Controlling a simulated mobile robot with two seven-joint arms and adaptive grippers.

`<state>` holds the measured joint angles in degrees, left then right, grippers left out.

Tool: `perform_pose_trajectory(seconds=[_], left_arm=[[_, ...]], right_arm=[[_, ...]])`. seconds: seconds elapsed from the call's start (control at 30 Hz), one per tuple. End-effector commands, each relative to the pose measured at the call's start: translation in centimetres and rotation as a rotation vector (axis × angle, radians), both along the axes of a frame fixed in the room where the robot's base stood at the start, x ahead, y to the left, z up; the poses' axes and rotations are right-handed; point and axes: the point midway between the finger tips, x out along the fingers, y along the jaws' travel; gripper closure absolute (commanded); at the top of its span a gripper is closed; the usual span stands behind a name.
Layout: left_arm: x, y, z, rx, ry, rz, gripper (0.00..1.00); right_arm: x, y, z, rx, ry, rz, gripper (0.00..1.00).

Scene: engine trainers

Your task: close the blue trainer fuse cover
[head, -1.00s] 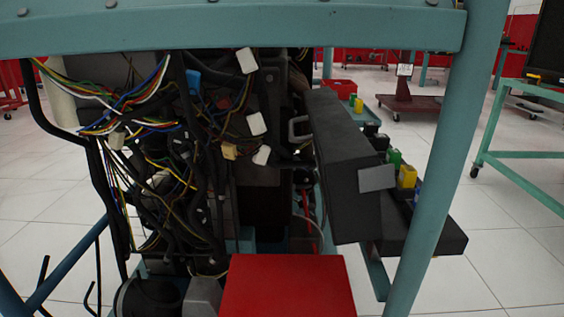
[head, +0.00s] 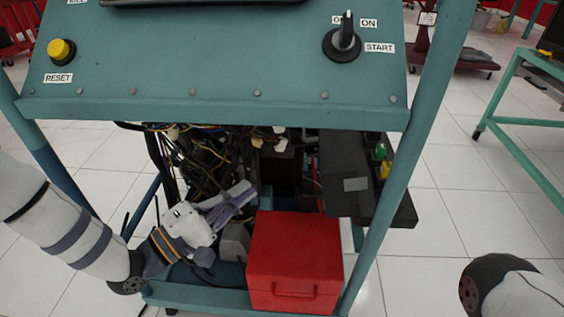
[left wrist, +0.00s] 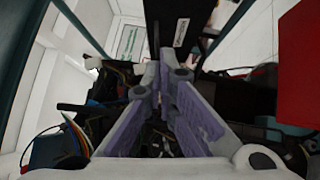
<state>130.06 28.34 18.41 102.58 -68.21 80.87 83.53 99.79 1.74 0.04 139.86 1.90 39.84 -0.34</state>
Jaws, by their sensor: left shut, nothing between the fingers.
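The blue trainer's black fuse box (head: 400,212) hangs inside the right side of the frame. Its black cover (head: 340,165), with a grey patch on its face, stands raised and tilted, so it is open. Green and yellow fuses show beside it. My left gripper (head: 240,196) is shut and empty, left of the cover and apart from it, in front of the wiring. In the left wrist view its purple-padded fingers (left wrist: 166,80) meet at the tips. My right gripper is out of view.
A red toolbox (head: 295,255) sits on the lower shelf below the cover. The blue control panel (head: 220,70) overhangs above. A frame post (head: 400,190) stands at the right. Loose wiring (head: 205,155) fills the left interior.

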Motion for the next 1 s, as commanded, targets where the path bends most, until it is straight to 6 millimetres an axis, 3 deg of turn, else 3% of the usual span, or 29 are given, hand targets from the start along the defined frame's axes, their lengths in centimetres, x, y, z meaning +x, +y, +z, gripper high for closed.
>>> perform_pose_trajectory(seconds=[0.03,0.17,0.6,0.8,1.0], left_arm=[[0.4,0.0,1.2,-0.011,-0.020,-0.012,1.00],[1.2,-0.9,1.4,-0.020,-0.025,-0.026,1.00],[7.5,-7.6,2.6,-0.018,-0.021,-0.026,1.00],[7.4,-10.3,3.2,-0.018,-0.020,-0.024,1.00],[7.3,-11.0,3.4,-0.016,-0.020,-0.023,1.00]], right_arm=[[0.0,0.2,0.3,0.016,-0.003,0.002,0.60],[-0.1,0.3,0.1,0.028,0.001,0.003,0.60],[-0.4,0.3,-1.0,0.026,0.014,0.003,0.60],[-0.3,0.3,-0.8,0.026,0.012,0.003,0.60],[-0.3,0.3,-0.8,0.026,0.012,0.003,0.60]])
